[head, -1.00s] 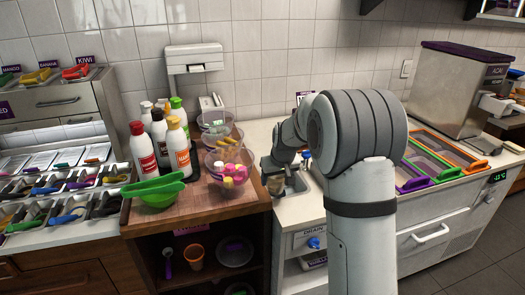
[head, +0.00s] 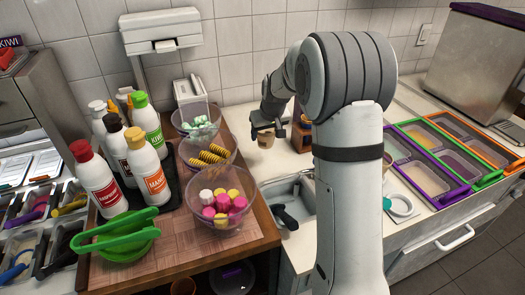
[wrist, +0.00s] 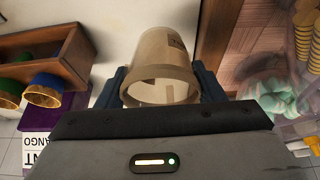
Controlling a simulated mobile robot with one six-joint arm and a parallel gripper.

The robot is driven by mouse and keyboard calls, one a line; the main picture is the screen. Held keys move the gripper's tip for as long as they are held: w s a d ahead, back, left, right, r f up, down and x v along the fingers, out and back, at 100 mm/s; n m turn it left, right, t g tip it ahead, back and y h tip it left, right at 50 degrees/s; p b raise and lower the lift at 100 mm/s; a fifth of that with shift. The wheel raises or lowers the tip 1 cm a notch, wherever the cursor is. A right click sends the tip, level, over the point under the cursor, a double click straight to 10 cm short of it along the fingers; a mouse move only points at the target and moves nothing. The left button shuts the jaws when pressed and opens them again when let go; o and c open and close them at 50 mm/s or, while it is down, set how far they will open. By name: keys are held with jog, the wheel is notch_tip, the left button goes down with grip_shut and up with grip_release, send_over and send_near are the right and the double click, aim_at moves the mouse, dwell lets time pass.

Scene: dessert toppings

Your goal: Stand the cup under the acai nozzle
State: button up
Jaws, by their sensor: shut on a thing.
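A small beige cup (head: 266,141) is held in my gripper (head: 268,127), above the white counter behind the sink. In the wrist view the cup (wrist: 168,48) sits between the two dark fingers of my gripper (wrist: 163,84), its open rim facing the camera. The steel acai machine (head: 485,62) with a purple lid stands at the far right, well apart from the cup. Its nozzle area is cut by the right picture edge, so the nozzle is not clear.
Bowls of toppings, including pink and yellow pieces (head: 222,208), and sauce bottles (head: 147,170) stand on the wooden board at left. A sink (head: 288,195) lies in front of my gripper. Framed topping trays (head: 430,165) fill the right counter.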

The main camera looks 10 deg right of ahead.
jog(key=f, duration=0.4)
jog(key=f+p, duration=0.1)
jog(key=f, duration=0.4)
jog(key=shift+a+f, duration=0.2)
jog(key=shift+f, duration=0.1)
jog(key=o, duration=1)
